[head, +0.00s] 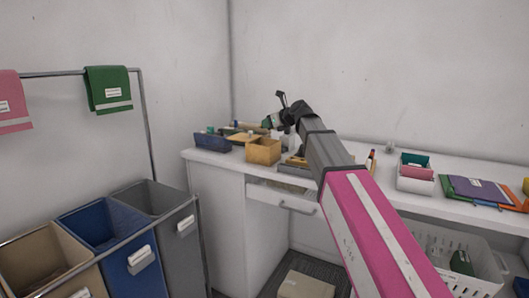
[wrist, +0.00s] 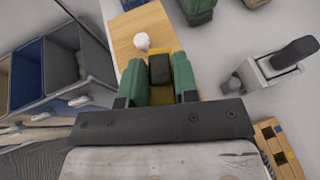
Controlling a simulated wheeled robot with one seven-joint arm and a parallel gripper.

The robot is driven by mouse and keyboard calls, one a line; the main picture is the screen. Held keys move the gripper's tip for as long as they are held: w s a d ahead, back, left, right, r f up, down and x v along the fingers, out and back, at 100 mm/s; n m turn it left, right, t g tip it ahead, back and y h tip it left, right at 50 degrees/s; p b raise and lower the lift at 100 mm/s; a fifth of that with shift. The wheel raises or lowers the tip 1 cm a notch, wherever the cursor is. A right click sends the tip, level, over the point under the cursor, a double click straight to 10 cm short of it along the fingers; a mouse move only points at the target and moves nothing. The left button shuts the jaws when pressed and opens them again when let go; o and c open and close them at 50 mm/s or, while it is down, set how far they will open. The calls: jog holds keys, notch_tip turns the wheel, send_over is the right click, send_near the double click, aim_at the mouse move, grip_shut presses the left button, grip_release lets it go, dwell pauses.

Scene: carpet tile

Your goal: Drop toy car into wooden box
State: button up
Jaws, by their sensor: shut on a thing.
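My gripper (head: 268,122) is above the white counter, over or just behind the wooden box (head: 263,151) in the head view. In the wrist view, the green fingers of my gripper (wrist: 160,78) are shut on a small yellow thing with a dark top, which looks like the toy car (wrist: 160,68). The head view does not show the car clearly. A light wooden surface (wrist: 125,47) lies beyond the fingers in the wrist view, with a small white round thing over it. I cannot tell whether this surface is the box.
The white counter (head: 344,153) holds small items left of the box, and trays (head: 416,184) and folders (head: 478,189) at right. A drawer (head: 283,198) stands slightly open below. Beige, blue and grey bins (head: 102,226) stand at left. A white basket (head: 455,258) is under the counter.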

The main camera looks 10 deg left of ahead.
jog(key=shift+f, duration=3)
jog(key=o, duration=1)
jog(key=v, duration=1.1)
jog(key=shift+a, duration=0.1)
jog(key=shift+f, duration=0.1)
